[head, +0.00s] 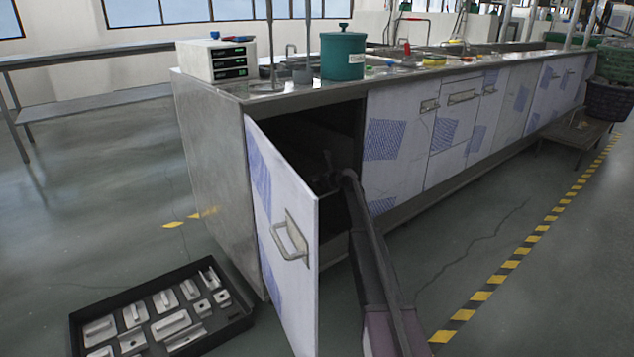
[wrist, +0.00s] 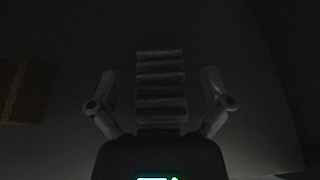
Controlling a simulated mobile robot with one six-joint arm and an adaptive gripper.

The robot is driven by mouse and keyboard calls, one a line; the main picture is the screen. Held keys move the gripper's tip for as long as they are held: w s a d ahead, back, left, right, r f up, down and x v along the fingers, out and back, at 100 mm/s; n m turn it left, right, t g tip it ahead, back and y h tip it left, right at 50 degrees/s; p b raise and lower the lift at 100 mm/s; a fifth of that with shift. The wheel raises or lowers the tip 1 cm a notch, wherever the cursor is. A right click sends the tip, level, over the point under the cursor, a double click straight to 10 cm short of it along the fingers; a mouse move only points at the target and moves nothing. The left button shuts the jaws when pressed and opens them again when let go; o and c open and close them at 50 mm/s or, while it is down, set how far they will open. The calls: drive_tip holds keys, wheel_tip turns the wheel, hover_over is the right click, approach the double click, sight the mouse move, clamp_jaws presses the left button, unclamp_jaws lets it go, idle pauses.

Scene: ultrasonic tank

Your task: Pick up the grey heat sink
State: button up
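The grey heat sink (wrist: 161,85) shows in the dim wrist view as a finned block with crosswise ridges, lying on a dark grey surface. My gripper (wrist: 159,88) is open, with one finger to the left and one to the right of the heat sink. A gap shows on each side, so neither finger appears to touch it. Depth is hard to judge in this dark. In the head view my gripper (head: 328,180) is a dark shape inside the open cabinet, and the heat sink cannot be made out there.
A brownish block (wrist: 25,90) lies left of the heat sink. The cabinet door (head: 285,235) stands open left of my arm. A black tray (head: 78,325) of metal parts lies on the floor at lower left. A green pot (head: 343,57) stands on the counter above.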

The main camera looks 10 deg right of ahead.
drive_tip(key=c, duration=1.1)
drive_tip(key=shift+r, duration=0.15)
drive_tip(key=shift+c, duration=0.2)
wheel_tip(320, 180, up, 3)
drive_tip(key=p, duration=0.3)
drive_tip(key=s+r+p, duration=0.1)
drive_tip(key=s+p, duration=0.1)
drive_tip(key=s, duration=1.4)
drive_tip(key=shift+a+r, duration=0.4)
drive_tip(key=shift+a, duration=0.05)
